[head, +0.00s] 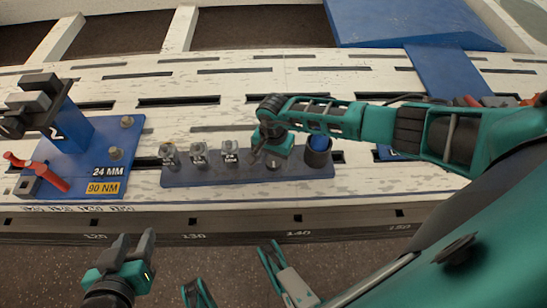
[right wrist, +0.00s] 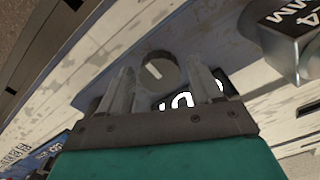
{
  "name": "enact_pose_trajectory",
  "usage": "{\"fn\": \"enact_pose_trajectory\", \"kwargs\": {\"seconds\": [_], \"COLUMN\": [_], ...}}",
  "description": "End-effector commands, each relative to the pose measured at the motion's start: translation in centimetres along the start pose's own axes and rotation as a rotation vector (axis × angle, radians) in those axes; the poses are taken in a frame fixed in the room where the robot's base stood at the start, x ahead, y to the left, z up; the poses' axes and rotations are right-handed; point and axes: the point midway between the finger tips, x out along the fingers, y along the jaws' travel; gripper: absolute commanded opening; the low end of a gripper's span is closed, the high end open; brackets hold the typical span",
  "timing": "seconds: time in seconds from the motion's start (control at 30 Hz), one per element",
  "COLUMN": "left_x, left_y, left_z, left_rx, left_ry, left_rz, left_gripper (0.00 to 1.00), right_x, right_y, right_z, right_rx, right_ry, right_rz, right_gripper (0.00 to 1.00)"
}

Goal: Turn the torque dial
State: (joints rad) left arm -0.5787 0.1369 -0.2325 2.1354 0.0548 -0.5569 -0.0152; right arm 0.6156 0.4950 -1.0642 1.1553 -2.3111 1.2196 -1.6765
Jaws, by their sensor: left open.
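The torque dial is a round grey knob with a white pointer line, seen in the right wrist view (right wrist: 160,73). In the head view the dial (head: 273,165) is partly covered by my right gripper. My right gripper (head: 266,154) reaches in from the right, over the blue tool board. In the right wrist view its two fingers (right wrist: 163,88) are apart, with the dial showing between their tips. Whether they touch it I cannot tell. A black label with white characters (right wrist: 180,103) is partly hidden behind the fingers. My left gripper (head: 136,250) is open and empty, in front of the bench.
The blue tool board (head: 205,178) holds several grey sockets (head: 199,155) left of the dial and a dark cup (head: 317,152) right of it. At left, a blue fixture (head: 75,150) carries 24 MM and 90 NM labels. A red-handled tool (head: 45,174) lies there.

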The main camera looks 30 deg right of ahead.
Motion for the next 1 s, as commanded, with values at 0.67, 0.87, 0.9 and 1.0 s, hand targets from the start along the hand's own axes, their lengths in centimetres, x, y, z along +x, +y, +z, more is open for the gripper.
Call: {"fn": "enact_pose_trajectory", "kwargs": {"seconds": [0.67, 0.87, 0.9, 1.0], "left_x": [0.06, 0.03, 0.02, -0.02], "left_y": [-0.39, -0.38, -0.38, -0.37], "left_z": [0.15, 0.09, 0.07, 0.02], "left_rx": [0.005, 0.005, 0.005, 0.005], "left_ry": [-0.002, -0.002, -0.002, -0.001], "left_rz": [-0.007, -0.007, -0.007, -0.007], "left_gripper": [0.43, 0.43, 0.43, 0.43], "right_x": [-0.05, -0.08, -0.09, -0.11], "right_y": [0.01, 0.01, 0.02, 0.03], "right_z": [-0.05, -0.09, -0.1, -0.13], "right_rx": [0.009, 0.068, 0.09, 0.154], "right_ry": [0.001, 0.001, 0.002, 0.002], "right_rz": [0.0, 0.001, 0.001, 0.001], "right_gripper": [0.16, 0.16, 0.16, 0.16]}}
